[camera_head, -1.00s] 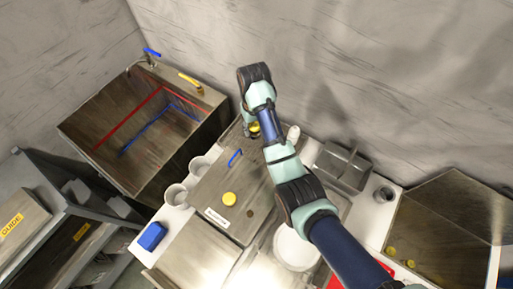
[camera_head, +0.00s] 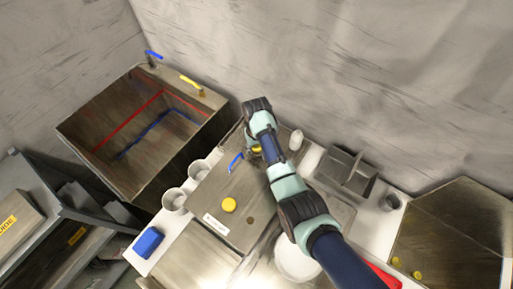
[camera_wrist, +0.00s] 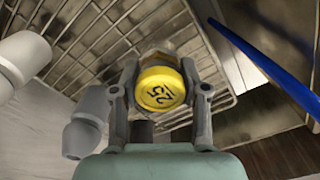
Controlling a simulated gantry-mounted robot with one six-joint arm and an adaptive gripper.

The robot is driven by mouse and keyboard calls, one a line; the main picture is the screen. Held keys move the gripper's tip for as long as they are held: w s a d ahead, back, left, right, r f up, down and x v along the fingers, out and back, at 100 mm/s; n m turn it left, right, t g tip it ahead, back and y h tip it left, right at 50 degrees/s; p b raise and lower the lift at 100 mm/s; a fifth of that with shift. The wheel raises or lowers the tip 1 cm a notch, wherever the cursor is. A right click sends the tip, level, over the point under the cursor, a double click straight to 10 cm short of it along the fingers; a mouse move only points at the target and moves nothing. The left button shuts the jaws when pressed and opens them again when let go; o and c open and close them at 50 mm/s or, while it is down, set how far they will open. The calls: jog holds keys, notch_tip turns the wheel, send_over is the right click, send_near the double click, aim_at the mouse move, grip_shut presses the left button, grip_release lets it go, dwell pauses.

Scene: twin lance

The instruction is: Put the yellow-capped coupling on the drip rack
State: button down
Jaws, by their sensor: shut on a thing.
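The yellow-capped coupling (camera_wrist: 160,88) is between my gripper's fingers in the wrist view, its cap marked with dark characters and facing the camera. My gripper (camera_wrist: 160,100) is shut on it. In the head view my gripper (camera_head: 257,152) is at the back of the counter, partly hidden by my arm, with a bit of yellow showing. The wire drip rack (camera_wrist: 85,45) lies behind and below the coupling in the wrist view. I cannot tell whether the coupling touches it.
A blue handle (camera_head: 235,162) stands beside my gripper on a metal cover with a yellow disc (camera_head: 229,204). A white bottle-like object (camera_head: 296,140) is close on the right. A sink (camera_head: 140,135) is at left. A divided metal holder (camera_head: 345,172) and a bin (camera_head: 450,235) are at right.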

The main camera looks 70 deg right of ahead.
jog(key=c, duration=0.6)
grip_release()
jog(key=shift+f, duration=0.1)
notch_tip(320, 180, up, 12)
jog(key=p, duration=0.2)
jog(key=shift+p, duration=0.35)
jog(key=w+a+r+n+t+h, duration=0.2)
jog(key=w+a+n+t, duration=0.1)
jog(key=w+a, duration=0.7)
jog(key=w+a+r+n+t, duration=0.1)
jog(key=a+r+n+t, duration=0.15)
jog(key=a, duration=0.65)
jog(key=w+a+r+n+t, duration=0.1)
jog(key=w+a+r+t, duration=0.2)
jog(key=a, duration=0.6)
jog(key=s+a+r+n+t+y, duration=0.2)
jog(key=s+a+r, duration=0.4)
jog(key=a+r, duration=0.4)
jog(key=a+n+t, duration=0.1)
jog(key=a+t, duration=0.1)
jog(key=a, duration=0.1)
jog(key=shift+a+r, duration=0.15)
jog(key=shift+r, duration=0.1)
